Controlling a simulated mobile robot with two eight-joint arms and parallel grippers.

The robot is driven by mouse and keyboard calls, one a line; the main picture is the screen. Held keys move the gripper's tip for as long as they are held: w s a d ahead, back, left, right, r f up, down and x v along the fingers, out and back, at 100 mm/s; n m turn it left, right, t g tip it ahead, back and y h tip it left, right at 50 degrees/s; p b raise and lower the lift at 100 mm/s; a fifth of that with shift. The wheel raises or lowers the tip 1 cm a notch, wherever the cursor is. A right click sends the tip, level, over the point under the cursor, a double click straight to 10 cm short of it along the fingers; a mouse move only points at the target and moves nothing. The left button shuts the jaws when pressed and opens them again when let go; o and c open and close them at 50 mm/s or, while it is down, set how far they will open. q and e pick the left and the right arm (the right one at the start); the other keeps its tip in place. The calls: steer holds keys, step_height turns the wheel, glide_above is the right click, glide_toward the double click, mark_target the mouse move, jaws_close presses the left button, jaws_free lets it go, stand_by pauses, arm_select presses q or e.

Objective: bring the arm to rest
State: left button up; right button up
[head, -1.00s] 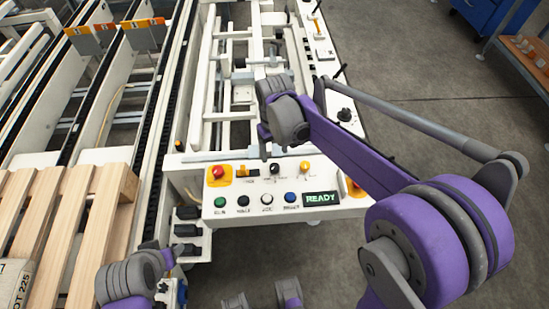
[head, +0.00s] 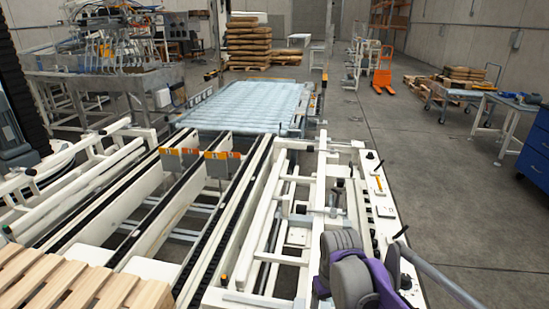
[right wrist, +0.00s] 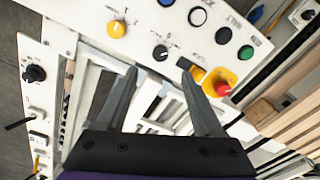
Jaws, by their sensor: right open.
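My right gripper (right wrist: 159,73) is open, with nothing between its fingers, in the right wrist view. It points towards the white control panel (right wrist: 185,40), whose distance I cannot judge. The panel carries a yellow knob (right wrist: 117,28), a black knob (right wrist: 160,52), a green button (right wrist: 245,52) and a red emergency stop (right wrist: 222,88) on a yellow base. In the head view my purple and grey right arm (head: 350,270) reaches over the white machine frame at the bottom; its gripper is hidden there. My left arm and gripper are not in view.
A roller bed (head: 250,105) lies beyond. Blue drawers (head: 535,150) and a workbench (head: 505,110) stand at right. The grey floor (head: 450,200) right of the machine is clear.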

steer(key=s+d+m+t+p, duration=0.1)
steer(key=s+t+p, duration=0.1)
steer(key=s, duration=0.6)
steer(key=s+d+r+m+t+p, duration=0.1)
steer(key=s+t+p, duration=0.1)
steer(key=s, duration=0.6)
steer(key=shift+s+d+t, duration=0.3)
steer(key=shift+s+t, duration=0.05)
steer(key=shift+t, duration=0.25)
